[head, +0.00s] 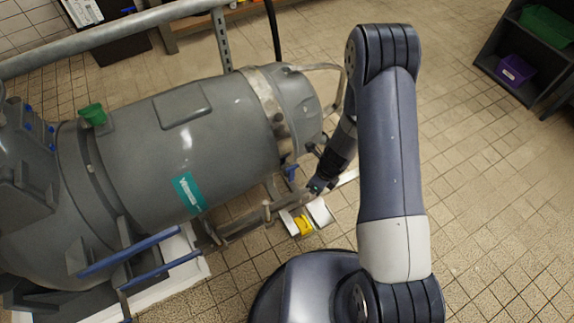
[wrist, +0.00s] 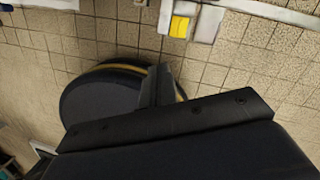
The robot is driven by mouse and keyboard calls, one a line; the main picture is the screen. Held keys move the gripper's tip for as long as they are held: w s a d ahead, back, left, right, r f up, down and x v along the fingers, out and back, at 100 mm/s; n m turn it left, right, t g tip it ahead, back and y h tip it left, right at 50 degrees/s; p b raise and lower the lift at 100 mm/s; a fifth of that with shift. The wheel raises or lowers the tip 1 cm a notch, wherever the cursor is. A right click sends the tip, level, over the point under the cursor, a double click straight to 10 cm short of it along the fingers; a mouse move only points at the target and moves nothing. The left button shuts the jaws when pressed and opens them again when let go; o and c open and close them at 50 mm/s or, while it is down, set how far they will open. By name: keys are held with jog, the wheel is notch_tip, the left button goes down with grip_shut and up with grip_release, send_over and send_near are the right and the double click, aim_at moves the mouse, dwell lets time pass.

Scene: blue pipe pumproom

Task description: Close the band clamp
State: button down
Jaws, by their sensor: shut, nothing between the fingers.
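A fitting with two pale flaps spread apart and a yellow middle (head: 304,225) sits low by the pipework, below the right end of the big grey tank. It looks like the band clamp standing open, though it is too small to be sure. It also shows at the top of the wrist view (wrist: 180,26). My gripper (head: 317,187) is above it and a little to its right in the head view, apart from it. In the wrist view its fingers (wrist: 157,88) are together with nothing between them.
The grey tank (head: 150,145) fills the left, with a pale band (head: 264,105) near its right end. A low pipe (head: 240,224) and blue bars (head: 130,252) lie below it. A dark shelf (head: 515,55) stands at the upper right. Tiled floor on the right is clear.

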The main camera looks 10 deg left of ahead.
jog(key=n, duration=0.4)
jog(key=n+t+y+b, duration=0.1)
jog(key=n+t+b, duration=0.35)
jog(key=n, duration=2.25)
send_near(288, 169)
jog(key=shift+t, duration=0.35)
jog(key=b+x, duration=0.1)
jog(key=x, duration=0.2)
jog(key=b+x, duration=0.1)
jog(key=x, duration=0.2)
jog(key=w+a+b+x, duration=0.1)
jog(key=x, duration=0.2)
jog(key=shift+r, duration=0.35)
jog(key=shift+s+d, duration=0.1)
jog(key=shift+s+d+f+b, duration=0.1)
jog(key=shift+s+d+b, duration=0.2)
jog(key=shift+s, duration=0.1)
